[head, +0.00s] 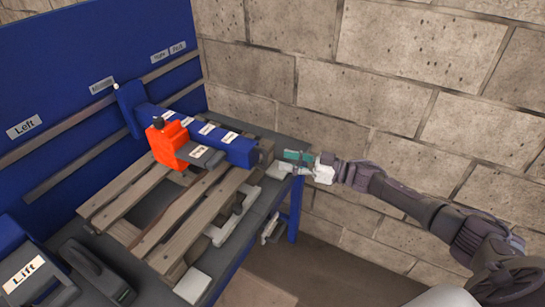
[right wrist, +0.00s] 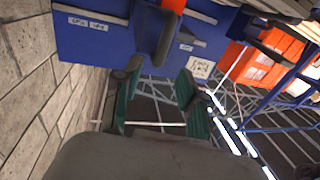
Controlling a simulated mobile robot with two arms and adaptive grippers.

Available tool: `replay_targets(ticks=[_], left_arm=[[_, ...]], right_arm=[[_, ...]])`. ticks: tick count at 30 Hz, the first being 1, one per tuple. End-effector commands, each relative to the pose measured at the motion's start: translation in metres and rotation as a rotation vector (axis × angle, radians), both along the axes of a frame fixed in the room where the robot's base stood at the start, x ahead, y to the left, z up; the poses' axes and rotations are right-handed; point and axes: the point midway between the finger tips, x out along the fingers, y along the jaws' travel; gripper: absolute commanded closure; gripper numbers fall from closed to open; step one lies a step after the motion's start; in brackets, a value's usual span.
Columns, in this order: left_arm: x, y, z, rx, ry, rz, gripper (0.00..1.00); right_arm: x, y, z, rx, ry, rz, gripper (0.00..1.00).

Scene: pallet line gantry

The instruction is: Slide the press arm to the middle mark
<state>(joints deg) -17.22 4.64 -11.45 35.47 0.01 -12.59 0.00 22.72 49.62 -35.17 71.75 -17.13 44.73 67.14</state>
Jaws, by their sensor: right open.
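The press arm (head: 235,147) is a long blue beam reaching out from the blue back panel over a wooden pallet. An orange block (head: 168,146) sits on its side. Its carriage (head: 130,106) is at the panel rail, close beside the Middle label (head: 102,85); I cannot tell exact alignment. A dark handle (head: 265,151) is at the beam's near end. My right gripper (head: 301,160) is open, just right of this handle, apparently apart from it. In the right wrist view, its green fingers (right wrist: 158,100) are spread, with a dark handle-like part (right wrist: 165,35) beyond them. My left gripper is not in view.
The Left label (head: 24,126) and a Right Jack label (head: 168,52) are on the back panel (head: 60,60). The slatted pallet (head: 145,245) lies below the beam. A Lift box (head: 25,280) stands front left. A block wall (head: 400,90) is close on the right.

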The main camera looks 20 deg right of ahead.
Motion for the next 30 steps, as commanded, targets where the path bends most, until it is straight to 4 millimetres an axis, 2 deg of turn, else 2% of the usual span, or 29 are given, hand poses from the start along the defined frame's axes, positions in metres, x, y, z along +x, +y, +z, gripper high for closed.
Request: replay_targets(ticks=[3, 9, 26, 29, 30], left_arm=[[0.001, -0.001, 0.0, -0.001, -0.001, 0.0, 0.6], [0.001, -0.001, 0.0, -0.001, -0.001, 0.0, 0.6], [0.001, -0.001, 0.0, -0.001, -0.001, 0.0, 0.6], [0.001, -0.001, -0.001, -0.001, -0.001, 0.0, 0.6], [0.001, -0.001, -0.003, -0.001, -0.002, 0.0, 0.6]], right_arm=[[-0.015, -0.017, 0.0, -0.002, 0.001, 0.0, 0.59], [-0.029, -0.032, 0.001, 0.001, -0.001, 0.001, 0.59], [-0.03, -0.034, 0.001, 0.002, -0.003, 0.001, 0.59], [-0.029, -0.035, -0.008, 0.001, 0.001, -0.019, 0.59], [-0.028, -0.036, -0.018, 0.0, 0.006, -0.043, 0.59]])
